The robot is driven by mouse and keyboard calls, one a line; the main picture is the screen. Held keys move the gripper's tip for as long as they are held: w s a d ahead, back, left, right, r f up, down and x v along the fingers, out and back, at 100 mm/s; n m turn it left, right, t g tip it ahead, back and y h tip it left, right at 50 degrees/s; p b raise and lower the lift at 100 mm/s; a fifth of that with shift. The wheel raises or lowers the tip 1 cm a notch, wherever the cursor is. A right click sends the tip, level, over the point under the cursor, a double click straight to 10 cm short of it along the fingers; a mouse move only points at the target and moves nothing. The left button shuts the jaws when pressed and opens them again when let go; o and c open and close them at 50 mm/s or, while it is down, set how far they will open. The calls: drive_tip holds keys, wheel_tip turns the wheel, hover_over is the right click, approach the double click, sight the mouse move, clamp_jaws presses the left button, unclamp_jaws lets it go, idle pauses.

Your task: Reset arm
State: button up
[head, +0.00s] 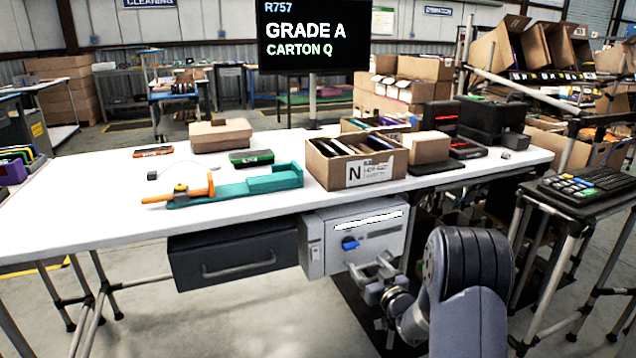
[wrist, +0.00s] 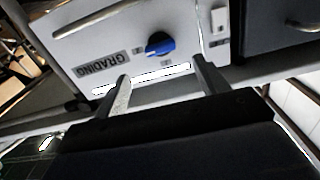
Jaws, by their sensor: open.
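My gripper (head: 369,265) is open and empty in the head view, low in front of the grey grading box under the table's front edge. It is just below the blue knob (head: 350,244) on the box's face. In the wrist view, the two fingers of my gripper (wrist: 161,70) stand apart with nothing between them. I cannot tell the exact gap to the box, but no grip on the knob shows.
The white table (head: 110,215) stands over the grading box (head: 318,262) and a dark drawer (head: 225,258). On it are a carton marked N (head: 362,172), a teal tool (head: 270,182) and a brown box (head: 220,134). A keyboard stand (head: 585,190) is at right.

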sight(353, 248)
drive_tip(key=x, duration=0.8)
drive_tip(key=shift+b, duration=0.4)
drive_tip(key=shift+s+d, duration=0.1)
drive_tip(key=shift+s, duration=0.1)
